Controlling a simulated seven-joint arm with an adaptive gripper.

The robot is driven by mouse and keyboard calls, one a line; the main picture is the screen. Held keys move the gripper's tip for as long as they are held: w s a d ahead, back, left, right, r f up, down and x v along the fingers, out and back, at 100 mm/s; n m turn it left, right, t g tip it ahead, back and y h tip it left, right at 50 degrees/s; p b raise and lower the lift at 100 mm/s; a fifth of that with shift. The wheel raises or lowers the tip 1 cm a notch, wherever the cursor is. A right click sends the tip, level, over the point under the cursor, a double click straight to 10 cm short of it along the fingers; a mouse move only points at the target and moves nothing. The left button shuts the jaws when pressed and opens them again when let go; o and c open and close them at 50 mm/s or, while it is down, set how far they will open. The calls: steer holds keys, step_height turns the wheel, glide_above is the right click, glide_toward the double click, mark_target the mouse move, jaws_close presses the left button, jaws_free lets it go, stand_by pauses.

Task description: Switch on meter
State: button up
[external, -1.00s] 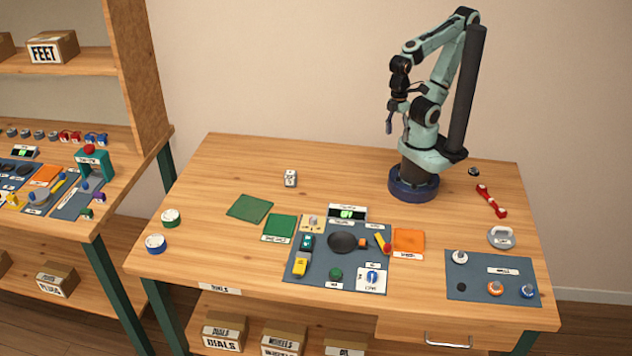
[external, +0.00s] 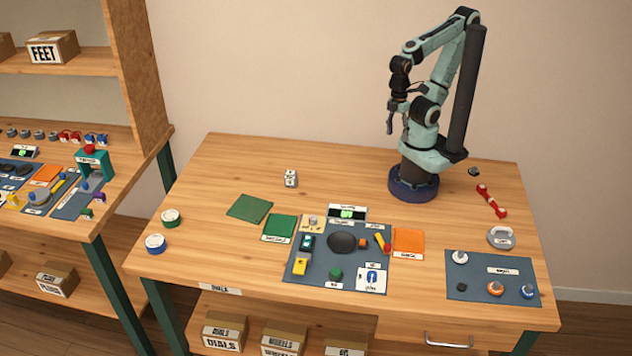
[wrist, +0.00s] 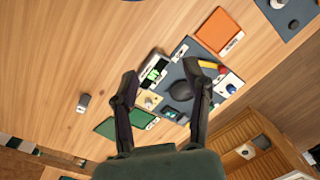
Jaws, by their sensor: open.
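The meter is probably the white box with a lit green display (external: 347,213) at the back edge of the grey-blue mat (external: 318,268); the display also shows in the wrist view (wrist: 156,72). A small knob on a tan card (external: 312,222) is left of it. A white card with a blue switch-like part (external: 372,279) lies at the mat's front right. I cannot tell which part switches the meter. My gripper (external: 391,125) is open and empty, high above the table's back and well away from the mat. Its spread fingers (wrist: 165,78) show in the wrist view.
A dark round disc (external: 342,242), a yellow part (external: 300,265) and other small parts crowd the mat. An orange pad (external: 408,241) lies right of it, green pads (external: 250,208) left. A second mat (external: 480,288) holds several knobs. The table's back left is mostly clear.

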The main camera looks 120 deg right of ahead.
steer(key=c, duration=0.5)
steer(key=shift+n, duration=0.7)
jaws_close()
steer(key=w+d+r+n+t, duration=0.1)
steer(key=w+r+n, duration=0.4)
steer(key=w+n, duration=0.5)
steer(key=w+d+r+n+t, duration=0.1)
steer(key=w+r+n, duration=0.4)
steer(key=w+n, duration=0.5)
steer(key=w+f+n+h, duration=0.2)
steer(key=w+f+n, duration=0.25)
steer(key=w, duration=0.55)
steer(key=w+a+f+g, duration=0.1)
steer(key=a+f, duration=0.1)
steer(key=f, duration=0.5)
steer(key=w+a+f+g, duration=0.1)
steer(key=f+g, duration=0.1)
steer(key=f, duration=0.4)
steer(key=shift+w+a+f, duration=0.25)
steer(key=shift+a+f, duration=0.15)
